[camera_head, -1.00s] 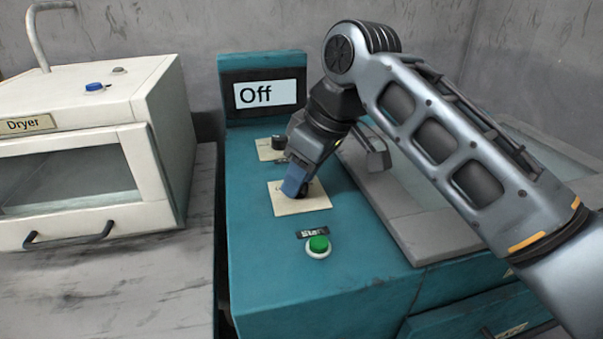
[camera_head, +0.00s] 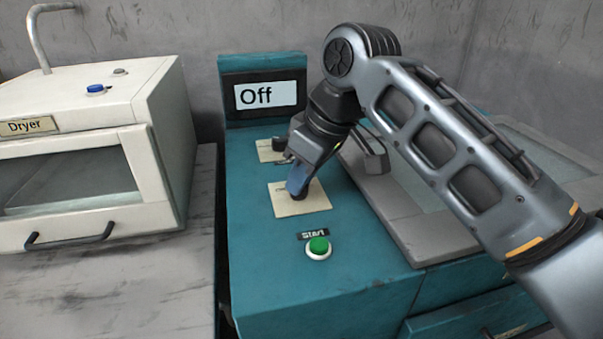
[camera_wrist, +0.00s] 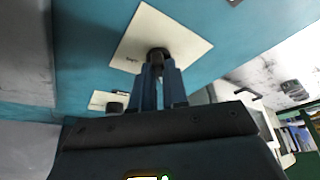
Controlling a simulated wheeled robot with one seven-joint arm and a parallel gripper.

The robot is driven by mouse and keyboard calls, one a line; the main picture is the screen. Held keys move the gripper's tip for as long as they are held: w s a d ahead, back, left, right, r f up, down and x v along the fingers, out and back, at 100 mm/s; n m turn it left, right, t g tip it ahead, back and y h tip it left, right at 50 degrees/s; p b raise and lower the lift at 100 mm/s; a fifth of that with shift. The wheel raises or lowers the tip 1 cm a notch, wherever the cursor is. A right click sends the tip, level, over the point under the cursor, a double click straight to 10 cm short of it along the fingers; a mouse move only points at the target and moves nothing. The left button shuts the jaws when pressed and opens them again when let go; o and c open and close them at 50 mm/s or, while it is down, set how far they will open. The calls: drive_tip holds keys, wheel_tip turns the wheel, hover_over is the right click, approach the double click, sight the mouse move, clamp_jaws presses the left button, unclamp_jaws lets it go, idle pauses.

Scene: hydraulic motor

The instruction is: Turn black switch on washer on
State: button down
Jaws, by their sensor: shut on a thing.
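The teal washer (camera_head: 270,290) stands in the middle, with a display (camera_head: 266,95) that reads "Off". My gripper (camera_head: 298,189) points down at the nearer cream plate (camera_head: 290,207) on its top. In the wrist view my two blue fingers (camera_wrist: 158,72) are shut on a black knob (camera_wrist: 157,54) on the cream plate (camera_wrist: 178,28). The knob is mostly hidden by the fingers in the head view. A second black knob (camera_head: 280,144) on a farther cream plate (camera_head: 265,151) sits behind my gripper, and shows in the wrist view (camera_wrist: 115,108).
A green start button (camera_head: 318,246) is on the washer's top in front of my gripper. A grey-framed lid (camera_head: 400,215) lies to the right, under my arm. A white dryer (camera_head: 160,120) with a blue button (camera_head: 95,88) stands on a grey counter at the left.

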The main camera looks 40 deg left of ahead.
drive_tip(key=shift+s+r+p, duration=0.1)
drive_tip(key=shift+p, duration=0.2)
drive_tip(key=m+p, duration=0.2)
drive_tip(key=m+t+p, duration=0.1)
drive_tip(key=m+p, duration=0.1)
drive_tip(key=p, duration=0.1)
drive_tip(key=shift+s+r+p, duration=0.15)
drive_tip(key=shift+r+p, duration=0.05)
drive_tip(key=shift+p, duration=0.15)
drive_tip(key=m+t+p, duration=0.1)
drive_tip(key=m+p, duration=0.1)
drive_tip(key=p, duration=0.1)
drive_tip(key=m+t+h+p, duration=0.1)
drive_tip(key=m+p, duration=0.2)
drive_tip(key=p, duration=0.1)
drive_tip(key=shift+s+a, duration=0.15)
drive_tip(key=m+p, duration=0.1)
drive_tip(key=m, duration=0.1)
drive_tip(key=m+t+h+p, duration=0.1)
drive_tip(key=m+p, duration=0.1)
drive_tip(key=shift+a+f+m+h, duration=0.1)
drive_tip(key=shift+f+m+h, duration=0.1)
drive_tip(key=shift+m+h, duration=0.15)
drive_tip(key=shift+f+m+t+h+p, duration=0.15)
drive_tip(key=shift+m+h+p, duration=0.25)
drive_tip(key=shift+m, duration=0.6)
drive_tip(key=shift+r+m+t+h+p, duration=0.1)
drive_tip(key=shift+m+t+h+p, duration=0.25)
drive_tip(key=shift+m, duration=0.6)
